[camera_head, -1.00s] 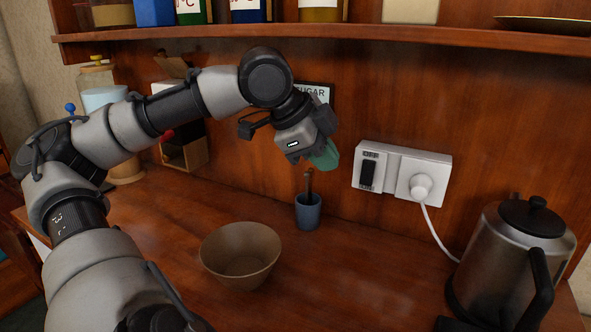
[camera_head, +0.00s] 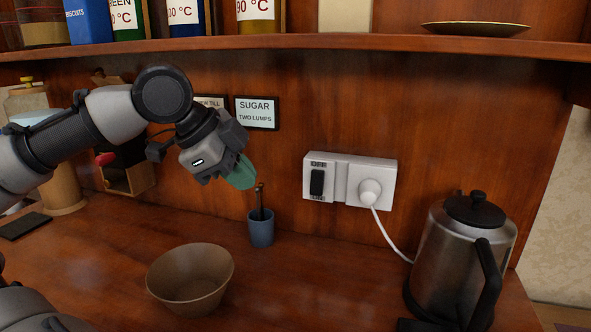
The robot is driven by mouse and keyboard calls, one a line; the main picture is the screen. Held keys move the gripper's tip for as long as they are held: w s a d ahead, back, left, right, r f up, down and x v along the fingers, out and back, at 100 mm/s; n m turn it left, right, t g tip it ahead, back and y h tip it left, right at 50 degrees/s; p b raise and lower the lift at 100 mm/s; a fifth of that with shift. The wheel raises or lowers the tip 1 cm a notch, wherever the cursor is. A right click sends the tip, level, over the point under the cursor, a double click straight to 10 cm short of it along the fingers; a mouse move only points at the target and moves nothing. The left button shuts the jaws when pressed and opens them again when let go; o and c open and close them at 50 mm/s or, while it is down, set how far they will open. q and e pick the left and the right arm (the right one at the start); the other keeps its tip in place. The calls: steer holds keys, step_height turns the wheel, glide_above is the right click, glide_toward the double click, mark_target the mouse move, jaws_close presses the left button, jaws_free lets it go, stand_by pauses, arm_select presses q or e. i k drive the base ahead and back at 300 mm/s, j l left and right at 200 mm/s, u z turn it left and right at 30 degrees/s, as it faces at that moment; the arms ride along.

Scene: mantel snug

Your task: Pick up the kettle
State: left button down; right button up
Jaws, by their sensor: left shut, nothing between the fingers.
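The kettle (camera_head: 443,262) is brushed steel with a black lid and a black handle (camera_head: 487,285) on its right side. It stands upright on the counter at the right of the head view, on a dark base. My left gripper (camera_head: 240,172), with green fingertips, is shut and empty. It hangs in the air above and behind the bowl, well to the left of the kettle and apart from it. My right gripper is not in view.
A brown bowl (camera_head: 190,279) and a blue cup (camera_head: 261,231) with a dark stick stand on the counter (camera_head: 330,285). A white wall socket (camera_head: 349,180) has a plug whose cord runs to the kettle. A shelf (camera_head: 300,44) with bottles overhangs the counter.

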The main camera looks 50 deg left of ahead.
mark_target(457, 275)
steer(key=k, duration=1.5)
